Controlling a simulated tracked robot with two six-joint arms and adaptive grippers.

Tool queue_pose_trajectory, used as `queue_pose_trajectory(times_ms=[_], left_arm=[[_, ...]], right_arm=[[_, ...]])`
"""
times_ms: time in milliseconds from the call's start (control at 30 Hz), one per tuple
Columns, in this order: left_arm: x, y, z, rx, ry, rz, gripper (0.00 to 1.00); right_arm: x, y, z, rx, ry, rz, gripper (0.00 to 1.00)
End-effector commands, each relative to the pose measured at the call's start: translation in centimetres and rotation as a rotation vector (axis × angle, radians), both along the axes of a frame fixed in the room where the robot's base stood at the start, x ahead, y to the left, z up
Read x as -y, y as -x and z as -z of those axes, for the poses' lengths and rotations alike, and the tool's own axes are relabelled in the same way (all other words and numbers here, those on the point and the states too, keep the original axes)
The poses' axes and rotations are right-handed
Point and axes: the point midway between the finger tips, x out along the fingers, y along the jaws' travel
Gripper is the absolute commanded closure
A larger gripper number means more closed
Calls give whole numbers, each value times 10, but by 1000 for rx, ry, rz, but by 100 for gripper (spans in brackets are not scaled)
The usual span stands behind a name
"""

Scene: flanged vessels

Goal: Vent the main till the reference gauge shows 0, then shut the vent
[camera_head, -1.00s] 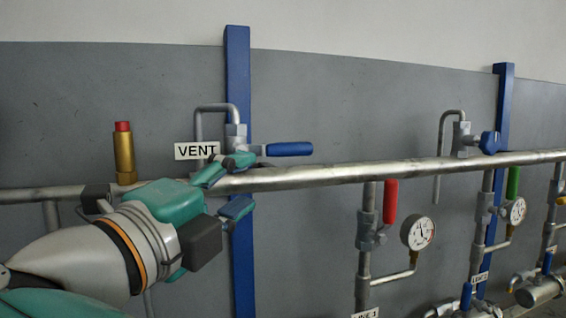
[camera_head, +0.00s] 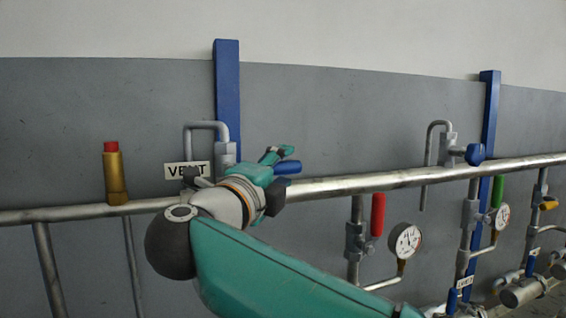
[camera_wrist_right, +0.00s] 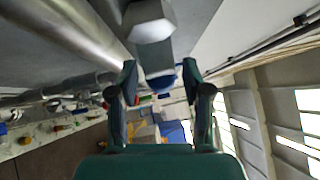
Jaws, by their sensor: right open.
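The vent valve sits on the main pipe (camera_head: 345,185) beside the VENT label (camera_head: 178,171), which my arm partly covers. Its blue lever (camera_head: 289,168) is partly hidden behind my right gripper (camera_head: 284,156), which is at the valve. In the right wrist view, my right gripper (camera_wrist_right: 160,88) is open, with a blue part (camera_wrist_right: 163,82) seen end-on between its fingers and a grey valve body (camera_wrist_right: 150,22) above. Contact cannot be told. A dial gauge (camera_head: 405,240) stands beside a red handle; its reading is too small to make out. My left gripper is not in view.
A brass fitting with a red cap (camera_head: 115,172) stands on the pipe at left. A second gauge (camera_head: 502,217) and a green handle (camera_head: 497,190) are at right. Another blue-handled valve (camera_head: 474,154) sits on the pipe. Blue posts (camera_head: 228,85) stand behind.

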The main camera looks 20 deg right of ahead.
Motion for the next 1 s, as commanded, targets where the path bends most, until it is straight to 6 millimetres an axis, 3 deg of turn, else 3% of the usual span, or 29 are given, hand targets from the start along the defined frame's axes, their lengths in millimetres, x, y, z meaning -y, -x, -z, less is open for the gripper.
queue_pose_trajectory(times_ms=[367,600,667,1000], left_arm=[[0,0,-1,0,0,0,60],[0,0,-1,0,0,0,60],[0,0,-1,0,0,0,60],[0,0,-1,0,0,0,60]], right_arm=[[3,-4,0,0,0,-1,53],[2,-3,0,-1,1,-1,93],[2,-4,0,-1,0,-1,100],[4,-4,1,-3,1,1,100]])
